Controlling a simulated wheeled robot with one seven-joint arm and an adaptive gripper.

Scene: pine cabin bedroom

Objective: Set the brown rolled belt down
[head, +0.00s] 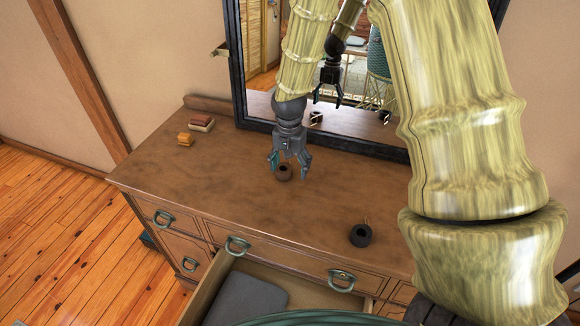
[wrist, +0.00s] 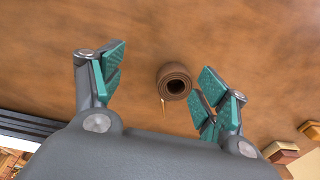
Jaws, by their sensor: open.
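The brown rolled belt (head: 284,173) rests on the wooden dresser top (head: 230,166), in front of the mirror. It also shows in the wrist view (wrist: 174,82), as a coil with a dark hole in its middle. My gripper (head: 291,166) is open above and around the belt. In the wrist view the teal-padded fingers (wrist: 158,95) stand wide apart, with the belt between and beyond them, apart from both pads.
A black rolled belt (head: 361,235) sits near the front edge at right. Small stacked boxes (head: 201,123) and an orange block (head: 185,139) lie at the back left. A large mirror (head: 320,120) stands behind. An open drawer (head: 205,285) juts out below, holding a grey folded item (head: 246,300).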

